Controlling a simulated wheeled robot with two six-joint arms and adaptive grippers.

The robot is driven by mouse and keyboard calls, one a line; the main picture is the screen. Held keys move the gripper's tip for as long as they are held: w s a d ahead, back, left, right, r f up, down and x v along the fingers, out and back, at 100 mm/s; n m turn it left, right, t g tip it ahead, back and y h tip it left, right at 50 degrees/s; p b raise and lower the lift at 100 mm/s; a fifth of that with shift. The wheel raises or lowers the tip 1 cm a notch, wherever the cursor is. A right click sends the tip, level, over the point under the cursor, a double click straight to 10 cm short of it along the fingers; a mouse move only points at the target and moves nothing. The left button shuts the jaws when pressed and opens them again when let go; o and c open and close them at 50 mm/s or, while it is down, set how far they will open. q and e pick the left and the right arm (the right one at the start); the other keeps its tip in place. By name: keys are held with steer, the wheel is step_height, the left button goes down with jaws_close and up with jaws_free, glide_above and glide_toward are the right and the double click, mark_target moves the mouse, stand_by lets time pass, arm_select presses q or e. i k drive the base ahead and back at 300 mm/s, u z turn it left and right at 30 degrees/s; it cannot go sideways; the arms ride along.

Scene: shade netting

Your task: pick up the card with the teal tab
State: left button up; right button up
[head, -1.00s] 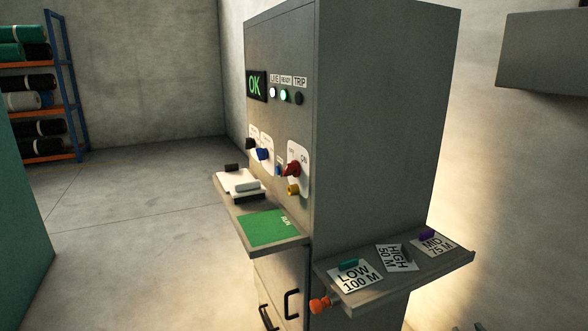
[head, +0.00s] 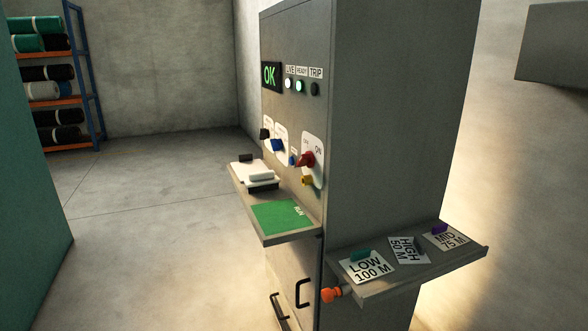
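The card with the teal tab (head: 367,269) lies on the grey side shelf (head: 430,270) at the right of the cabinet. It is white and reads "LOW 100 M", with the teal tab (head: 362,254) standing at its back edge. Beside it lie a "HIGH 50 M" card (head: 406,251) with a dark tab and a "MID 75 M" card (head: 447,238) with a purple tab. Neither of my grippers shows in the head view.
The tall grey cabinet (head: 385,130) has knobs and an "OK" display (head: 271,76). Its front shelf holds a green mat (head: 280,217) and white items (head: 252,173). An orange knob (head: 331,294) sticks out by the side shelf. A rack (head: 75,75) stands far left; open floor lies between.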

mark_target(364, 265)
steer(key=u, duration=1.3)
steer(key=i, duration=1.4)
steer(key=z, duration=4.4)
